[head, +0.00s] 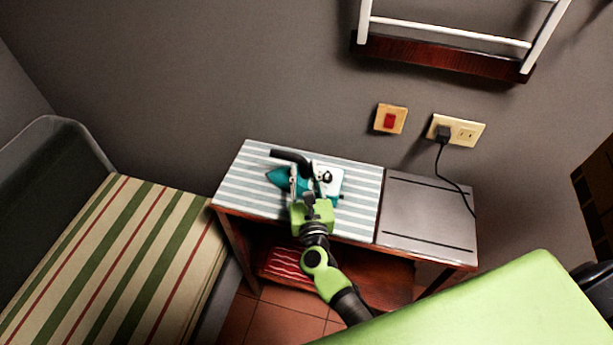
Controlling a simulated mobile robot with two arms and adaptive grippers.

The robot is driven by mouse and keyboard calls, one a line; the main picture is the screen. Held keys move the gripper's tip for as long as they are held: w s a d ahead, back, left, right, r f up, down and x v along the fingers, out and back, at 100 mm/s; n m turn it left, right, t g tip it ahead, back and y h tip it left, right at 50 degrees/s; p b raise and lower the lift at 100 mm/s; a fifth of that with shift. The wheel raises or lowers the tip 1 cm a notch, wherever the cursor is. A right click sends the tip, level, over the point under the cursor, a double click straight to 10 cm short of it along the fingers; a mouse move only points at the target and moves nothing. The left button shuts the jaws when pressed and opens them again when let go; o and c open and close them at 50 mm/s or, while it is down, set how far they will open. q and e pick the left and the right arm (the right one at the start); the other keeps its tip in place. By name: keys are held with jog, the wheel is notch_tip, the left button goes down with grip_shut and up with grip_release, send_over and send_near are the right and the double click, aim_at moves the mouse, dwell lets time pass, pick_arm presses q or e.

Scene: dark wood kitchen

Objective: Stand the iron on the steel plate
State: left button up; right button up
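The iron (278,178) is teal and white with a black handle, and it lies on the striped cloth-like left part of the table. The steel plate (425,213) is the bare grey right part of the same table top. My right gripper (305,178) is over the iron, its two fingers apart and close to the handle. The fingers and green palm hide part of the iron, so I cannot tell whether they grip it. My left gripper is not in view.
A black cord runs from the wall socket (468,132) down to the plate's right edge. A red switch (390,119) and a white rack on a wooden shelf (440,56) are on the wall. A striped bed (110,260) stands left of the table.

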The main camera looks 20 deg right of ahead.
jog(key=shift+w+d, duration=0.15)
jog(key=shift+w, duration=0.4)
jog(key=shift+s, duration=0.1)
grip_shut()
jog(key=shift+r, duration=0.25)
